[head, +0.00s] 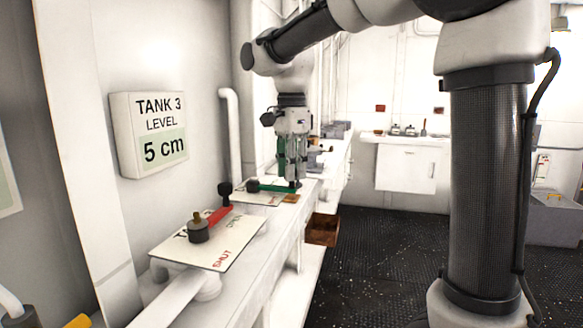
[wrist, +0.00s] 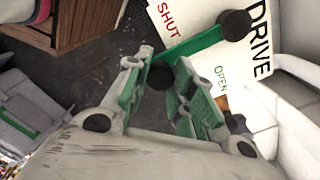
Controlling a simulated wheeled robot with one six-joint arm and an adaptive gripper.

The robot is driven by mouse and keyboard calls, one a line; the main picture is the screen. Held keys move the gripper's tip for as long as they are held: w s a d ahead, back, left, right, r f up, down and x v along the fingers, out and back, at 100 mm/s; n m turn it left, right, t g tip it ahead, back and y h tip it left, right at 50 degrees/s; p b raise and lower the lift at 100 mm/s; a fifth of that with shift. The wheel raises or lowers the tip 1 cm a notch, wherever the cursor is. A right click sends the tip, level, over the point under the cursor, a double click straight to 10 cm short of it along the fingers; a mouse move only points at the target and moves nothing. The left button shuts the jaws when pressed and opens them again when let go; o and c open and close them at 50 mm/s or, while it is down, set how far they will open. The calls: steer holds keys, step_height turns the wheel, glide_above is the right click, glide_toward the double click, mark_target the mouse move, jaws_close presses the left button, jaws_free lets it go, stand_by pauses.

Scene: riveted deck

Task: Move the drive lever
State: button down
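The drive lever (wrist: 195,45) is a green bar with a dark round knob (wrist: 160,75) at one end and a black hub (wrist: 235,24) at the other. It lies across a white plate (wrist: 262,70) marked DRIVE, between the SHUT and OPEN labels. In the head view the lever (head: 272,188) is on the far plate, its outer end by my fingertips. My gripper (head: 292,184) points down there. In the wrist view my gripper (wrist: 162,88) has its green-padded fingers apart, with the knob in the gap between them. Contact with the knob cannot be told.
Nearer on the white bench, a second plate (head: 235,247) carries a red lever (head: 218,214). A TANK 3 sign (head: 149,133) hangs on the left wall. A brown open box (head: 322,229) is beside the bench. Dark floor (head: 380,265) is clear to the right.

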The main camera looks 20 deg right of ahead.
steer(key=shift+w+d, duration=0.1)
steer(key=shift+w+d+n, duration=0.25)
steer(key=shift+w+n, duration=0.55)
steer(key=shift+n, duration=0.25)
steer(key=shift+w+d+n, duration=0.25)
steer(key=shift+w+n, duration=0.6)
steer(key=shift+n, duration=0.15)
steer(key=shift+w+d+n, duration=0.25)
steer(key=shift+w+n, duration=0.55)
steer(key=shift+n, duration=0.25)
steer(key=c, duration=1.2)
jaws_free()
steer(key=shift+o, duration=0.2)
